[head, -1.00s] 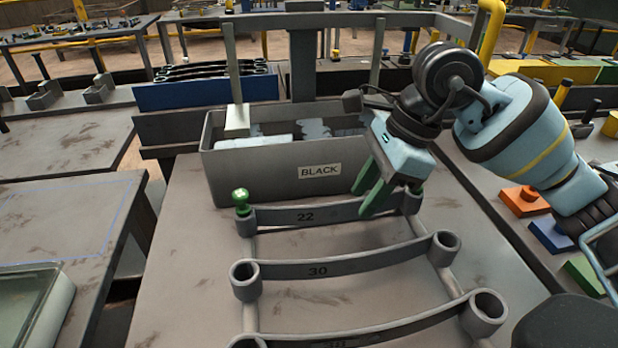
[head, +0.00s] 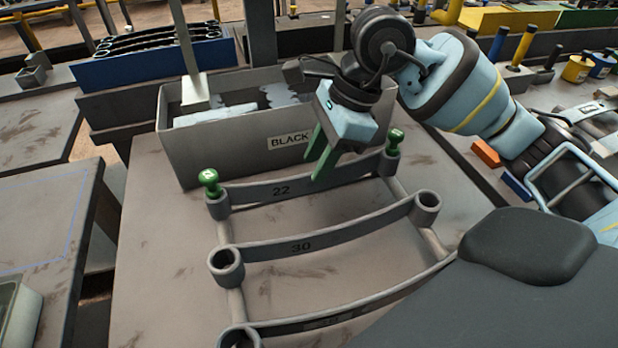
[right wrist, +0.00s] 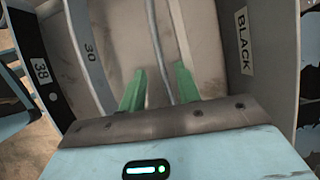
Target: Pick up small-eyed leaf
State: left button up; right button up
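Curved grey leaves lie in a row on the workbench, held between side rails. The leaf marked 22 (head: 262,191) is farthest and has the smallest eyes, with green pins (head: 209,182) and (head: 394,142) in them. The leaf marked 30 (head: 330,237) is nearer, with larger open eyes. My right gripper (head: 320,165) points down at the leaf marked 22, right of its number. Its green fingers are apart. In the right wrist view, a thin leaf edge (right wrist: 158,45) runs between the fingers (right wrist: 160,88), with gaps showing. My left gripper is out of view.
A grey bin (head: 215,150) labelled BLACK stands just behind the leaf marked 22, close to my right gripper. A blue rack (head: 150,65) with dark leaves is behind it. Colored blocks (head: 486,152) lie at the right. Bare bench (head: 160,240) is clear at the left.

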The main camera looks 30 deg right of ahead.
aim_at(309, 173)
jog(key=shift+x, duration=2.3)
jog(key=shift+d, duration=0.1)
grip_shut()
